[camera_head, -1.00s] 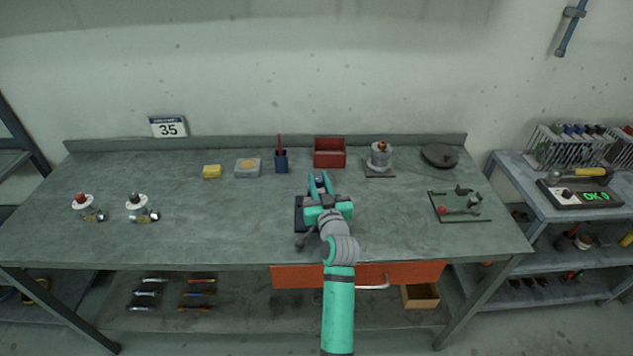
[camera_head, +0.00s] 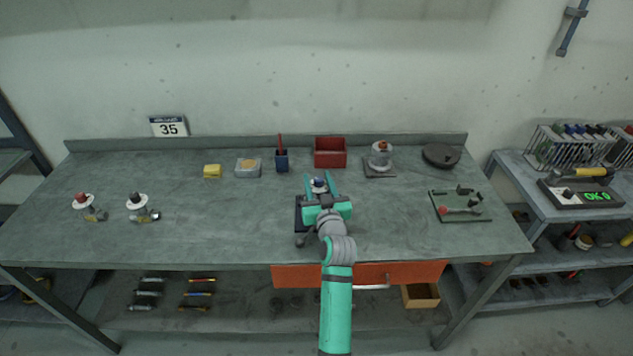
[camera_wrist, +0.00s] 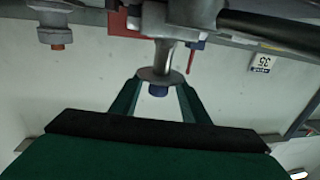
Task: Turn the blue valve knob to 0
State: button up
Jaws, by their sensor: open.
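The blue valve knob (camera_head: 319,183) stands at the middle of the bench, with a pale disc under the blue cap. In the wrist view the blue cap (camera_wrist: 158,91) and its grey disc lie between my fingertips. My gripper (camera_head: 320,188) is open, with one teal finger on each side of the knob; it also shows in the wrist view (camera_wrist: 158,95). I cannot tell whether the fingers touch the disc. The valve's dark base (camera_head: 299,214) is partly hidden by my gripper and arm. Any marking on the knob is too small to read.
A red bin (camera_head: 330,153), a dark blue holder (camera_head: 282,161) and a grey valve (camera_head: 380,156) stand behind. Two small valves, one red-topped (camera_head: 84,201) and one black-topped (camera_head: 138,201), are at the left. A green board (camera_head: 460,206) lies right.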

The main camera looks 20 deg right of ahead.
aim_at(319, 185)
jog(key=s, duration=0.6)
jog(key=s+a, duration=0.1)
jog(key=s, duration=0.3)
jog(key=shift+f, duration=0.1)
jog(key=shift+s+a, duration=0.25)
jog(key=shift+s, duration=0.15)
